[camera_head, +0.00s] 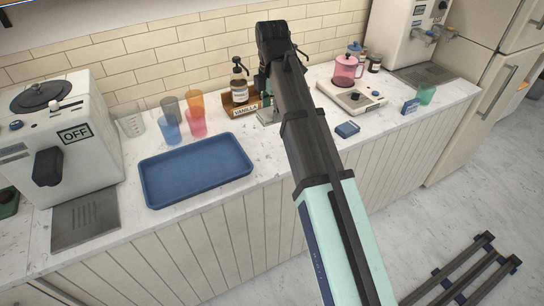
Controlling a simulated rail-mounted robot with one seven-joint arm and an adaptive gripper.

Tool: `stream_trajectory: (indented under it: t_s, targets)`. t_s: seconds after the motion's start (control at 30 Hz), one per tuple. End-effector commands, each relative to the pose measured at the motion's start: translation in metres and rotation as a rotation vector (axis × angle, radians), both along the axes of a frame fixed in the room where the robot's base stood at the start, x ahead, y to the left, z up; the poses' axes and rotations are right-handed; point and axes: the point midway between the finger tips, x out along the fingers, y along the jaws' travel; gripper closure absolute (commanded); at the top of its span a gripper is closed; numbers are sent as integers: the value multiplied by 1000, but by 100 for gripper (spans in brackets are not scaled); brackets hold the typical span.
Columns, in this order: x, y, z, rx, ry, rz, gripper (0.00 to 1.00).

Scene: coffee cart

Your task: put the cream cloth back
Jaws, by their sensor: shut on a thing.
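My arm reaches from the lower right up across the middle of the counter (282,176). Its far end bends down behind the arm itself, so my gripper and whatever is in it are hidden. I cannot make out the cream cloth anywhere in this view. The arm covers part of the counter beside the vanilla bottle.
A blue tray (196,170) lies left of my arm, near several coloured cups (195,122) and a vanilla bottle (239,87) in a wooden holder.

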Motion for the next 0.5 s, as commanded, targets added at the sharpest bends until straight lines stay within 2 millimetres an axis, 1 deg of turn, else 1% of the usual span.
stream_trajectory:
  t_s: [0.03, 0.3, 0.5]
  targets:
    - [-3, -1, -10, 0, 3, 0, 68]
    - [-2, -1, -72, 0, 3, 1, 68]
    - [-1, -1, -113, -1, 4, 1, 68]
